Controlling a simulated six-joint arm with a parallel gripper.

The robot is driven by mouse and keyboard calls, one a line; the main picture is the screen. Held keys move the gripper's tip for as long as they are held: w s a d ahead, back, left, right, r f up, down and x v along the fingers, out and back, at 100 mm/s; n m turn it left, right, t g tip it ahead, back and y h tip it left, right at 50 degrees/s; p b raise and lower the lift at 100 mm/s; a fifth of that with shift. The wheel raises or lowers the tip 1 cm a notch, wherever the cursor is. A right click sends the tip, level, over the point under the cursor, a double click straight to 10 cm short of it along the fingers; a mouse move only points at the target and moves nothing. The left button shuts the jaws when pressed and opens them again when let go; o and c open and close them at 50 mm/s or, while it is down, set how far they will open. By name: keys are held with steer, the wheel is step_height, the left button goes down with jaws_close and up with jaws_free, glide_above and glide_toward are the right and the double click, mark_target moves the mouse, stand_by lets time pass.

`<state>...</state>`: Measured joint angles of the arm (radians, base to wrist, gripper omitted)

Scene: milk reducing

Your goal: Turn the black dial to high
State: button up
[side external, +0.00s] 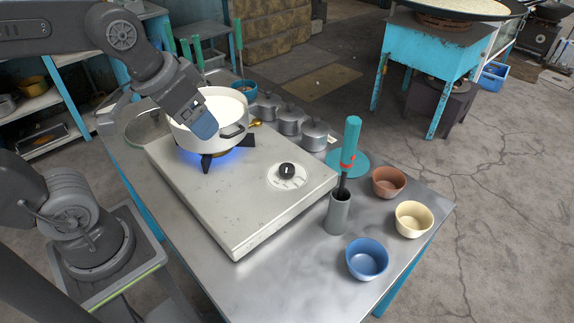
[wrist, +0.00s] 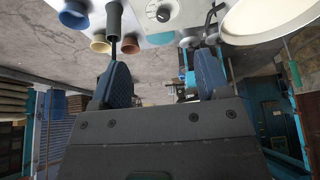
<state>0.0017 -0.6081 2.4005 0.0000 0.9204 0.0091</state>
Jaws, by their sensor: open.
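The black dial (side external: 287,170) sits on a round white marked plate on top of the stove (side external: 240,190), toward its right end. A pale line shows on the dial, but its setting is too small to read. The dial also shows at the top of the wrist view (wrist: 163,14). A white pot (side external: 225,125) of milk stands over a blue flame at the stove's far left. My gripper (side external: 203,124) is in front of the pot, left of and above the dial, apart from it. In the wrist view its two blue fingertips (wrist: 162,85) are spread with nothing between them.
A grey cylinder (side external: 339,215) holds a teal-handled tool (side external: 350,145) right of the stove. Brown (side external: 388,180), cream (side external: 413,218) and blue (side external: 367,260) bowls stand at the table's right. Several lidded metal pots (side external: 289,120) line the back edge. The space above the dial is clear.

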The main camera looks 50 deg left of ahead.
steer(key=w+f+g, duration=0.2)
steer(key=w+g, duration=0.1)
steer(key=w, duration=0.8)
steer(key=g, duration=0.2)
glide_toward(287, 167)
steer(key=shift+m, duration=0.4)
step_height(287, 167, down, 9)
steer(key=shift+f, duration=0.1)
steer(key=c, duration=0.9)
